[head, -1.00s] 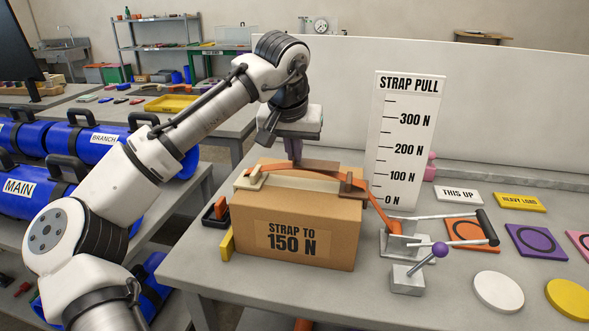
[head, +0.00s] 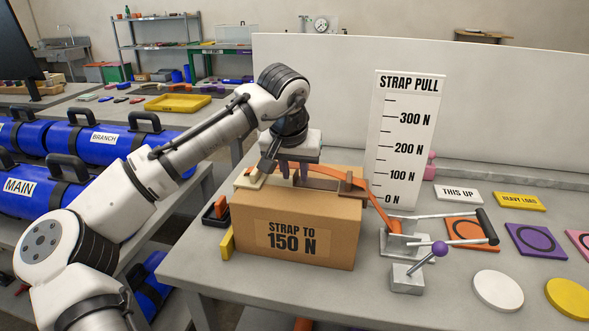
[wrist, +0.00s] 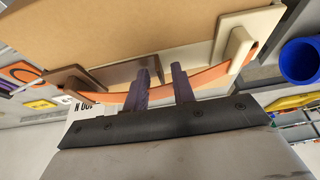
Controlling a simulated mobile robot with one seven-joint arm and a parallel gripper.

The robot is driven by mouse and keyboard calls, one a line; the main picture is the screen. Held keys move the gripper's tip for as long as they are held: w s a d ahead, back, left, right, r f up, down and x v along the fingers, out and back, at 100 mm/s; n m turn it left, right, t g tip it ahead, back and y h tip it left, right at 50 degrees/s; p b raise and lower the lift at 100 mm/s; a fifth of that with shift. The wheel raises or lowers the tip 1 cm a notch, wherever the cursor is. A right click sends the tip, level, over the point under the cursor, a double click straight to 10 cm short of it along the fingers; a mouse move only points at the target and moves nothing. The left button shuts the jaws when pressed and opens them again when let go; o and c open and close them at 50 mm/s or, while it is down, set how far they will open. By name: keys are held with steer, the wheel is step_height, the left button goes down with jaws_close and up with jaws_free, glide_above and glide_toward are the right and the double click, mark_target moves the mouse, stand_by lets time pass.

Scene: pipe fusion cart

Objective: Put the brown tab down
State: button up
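The brown tab (head: 316,184) lies low and about flat on top of the cardboard box (head: 340,232), beside the brown corner piece (head: 353,184). It also shows in the wrist view (wrist: 125,76), partly behind a finger. A cream tab (wrist: 192,77) shows beside it there; in the head view it is mostly hidden. My gripper (head: 295,174) is just above the box top, left of the brown tab's visible part. Its two purple fingers stand apart in the wrist view (wrist: 162,85), with nothing seen held. Whether a finger touches the tab I cannot tell.
An orange strap (head: 380,203) arches over the box close to my fingers and runs to a lever tensioner (head: 400,243) at right. A cream corner piece (head: 249,179) sits at the box's left. The STRAP PULL board (head: 408,140) stands behind.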

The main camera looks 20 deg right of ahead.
steer(key=shift+r, duration=0.1)
steer(key=v, duration=1.2)
steer(key=shift+b, duration=0.3)
steer(key=shift+r, duration=0.15)
